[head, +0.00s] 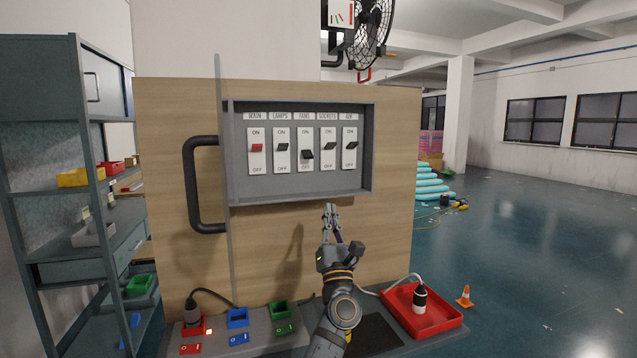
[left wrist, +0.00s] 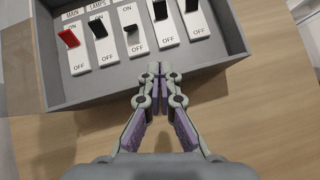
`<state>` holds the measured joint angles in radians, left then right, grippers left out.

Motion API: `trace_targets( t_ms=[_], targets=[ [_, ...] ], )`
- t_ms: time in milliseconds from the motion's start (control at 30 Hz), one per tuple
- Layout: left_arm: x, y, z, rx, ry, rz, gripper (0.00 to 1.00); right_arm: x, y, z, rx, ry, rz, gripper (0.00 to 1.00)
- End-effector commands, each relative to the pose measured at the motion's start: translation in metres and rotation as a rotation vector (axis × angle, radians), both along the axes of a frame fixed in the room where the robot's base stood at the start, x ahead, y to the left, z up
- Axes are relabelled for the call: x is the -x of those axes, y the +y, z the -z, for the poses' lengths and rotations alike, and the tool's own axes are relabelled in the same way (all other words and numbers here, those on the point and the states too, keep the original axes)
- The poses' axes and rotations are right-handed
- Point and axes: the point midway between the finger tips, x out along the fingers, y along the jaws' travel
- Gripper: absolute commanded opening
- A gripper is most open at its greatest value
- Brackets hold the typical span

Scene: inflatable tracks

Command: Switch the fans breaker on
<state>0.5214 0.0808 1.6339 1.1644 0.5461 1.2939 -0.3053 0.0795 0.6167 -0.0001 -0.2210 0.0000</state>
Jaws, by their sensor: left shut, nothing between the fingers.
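The breaker box (head: 298,192) is a grey open frame on a wooden panel, with a row of labelled breakers. The fans breaker (head: 306,154) is the middle one; its black lever sits lower than its neighbours, toward OFF. It also shows in the left wrist view (left wrist: 131,29). My left gripper (head: 331,208) is shut and empty, just below the box's lower edge, right of the fans breaker and apart from it. Its closed fingertips (left wrist: 157,72) point at the box's lower rim in the left wrist view. My right gripper is not in view.
The red main lever (head: 257,148) and black lamps (head: 282,147), sockets (head: 328,145) and air (head: 351,145) levers flank the fans one. A dark door handle (head: 190,185) juts out left. Below are coloured sockets (head: 238,318) and a red tray (head: 448,321).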

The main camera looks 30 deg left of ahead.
Motion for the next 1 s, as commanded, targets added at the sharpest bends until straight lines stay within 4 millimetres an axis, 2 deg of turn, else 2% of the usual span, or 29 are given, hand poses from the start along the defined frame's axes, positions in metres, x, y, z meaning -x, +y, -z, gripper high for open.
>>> trace_targets(
  t_ms=[33,133,267,533,667,1000],
  targets=[
    [0.006,0.009,-0.012,0.07,-0.067,0.011,0.0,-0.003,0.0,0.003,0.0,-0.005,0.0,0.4],
    [0.014,0.021,-0.025,0.167,-0.152,0.028,0.0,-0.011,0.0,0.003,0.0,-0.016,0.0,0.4],
    [0.016,0.024,-0.029,0.196,-0.177,0.033,0.0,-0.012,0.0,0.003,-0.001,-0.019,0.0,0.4],
    [0.014,0.025,-0.031,0.19,-0.172,0.032,0.0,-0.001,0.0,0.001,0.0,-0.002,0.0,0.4],
    [0.007,0.034,-0.044,0.187,-0.172,0.031,0.0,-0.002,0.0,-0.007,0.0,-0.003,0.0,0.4],
    [-0.023,0.069,-0.086,0.188,-0.17,0.031,0.0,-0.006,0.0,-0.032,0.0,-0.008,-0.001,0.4]
  ],
)
